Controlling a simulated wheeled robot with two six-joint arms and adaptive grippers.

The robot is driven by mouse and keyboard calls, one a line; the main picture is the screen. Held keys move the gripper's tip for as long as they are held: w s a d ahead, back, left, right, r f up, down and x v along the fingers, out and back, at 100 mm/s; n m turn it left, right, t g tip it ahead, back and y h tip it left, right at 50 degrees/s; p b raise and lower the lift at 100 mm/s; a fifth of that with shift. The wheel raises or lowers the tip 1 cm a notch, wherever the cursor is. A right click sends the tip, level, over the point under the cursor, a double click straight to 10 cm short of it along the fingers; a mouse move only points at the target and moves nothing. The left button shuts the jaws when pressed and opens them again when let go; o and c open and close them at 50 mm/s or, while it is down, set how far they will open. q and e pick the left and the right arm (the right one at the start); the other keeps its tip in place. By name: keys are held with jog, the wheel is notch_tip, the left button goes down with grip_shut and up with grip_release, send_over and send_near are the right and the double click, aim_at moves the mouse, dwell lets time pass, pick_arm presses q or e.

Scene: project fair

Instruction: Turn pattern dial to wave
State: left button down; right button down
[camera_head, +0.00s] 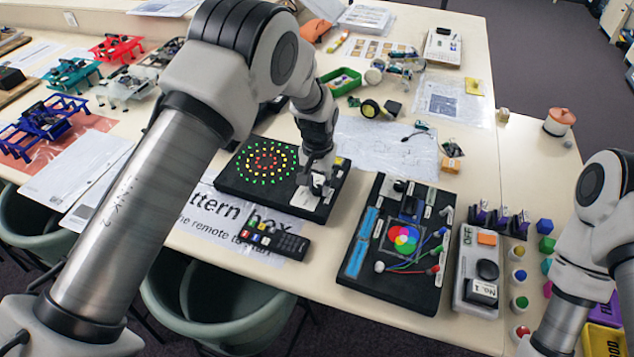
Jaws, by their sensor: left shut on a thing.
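The black pattern box (236,177) lies on the table in the middle of the head view. Rings of red, yellow and green lights glow on its top. My left gripper (318,184) reaches down over the box's right side, where a pale label panel (304,199) shows. It is shut on the pattern dial, which the fingers mostly hide. I cannot read the dial's pointer or its labels. My right arm comes in at the right edge; its gripper is out of the picture.
A remote control (274,241) lies on the printed sheet in front of the box. A black board with coloured light circles (404,238) and a grey switch box (480,281) stand to the right. Green chairs (215,300) stand against the table's front edge.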

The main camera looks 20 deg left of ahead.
aim_at(319, 186)
pick_arm(q)
jog(key=m, duration=0.4)
jog(key=shift+f+m, duration=0.1)
jog(key=shift+m, duration=0.2)
jog(key=shift+m+p, duration=0.35)
jog(key=shift+m, duration=1.55)
jog(key=c, duration=0.8)
grip_release()
jog(key=shift+w+d, duration=0.1)
jog(key=shift+c, duration=0.2)
jog(key=shift+w+f, duration=0.15)
jog(key=shift+w, duration=0.1)
notch_tip(319, 186, up, 12)
jog(key=shift+f, duration=0.1)
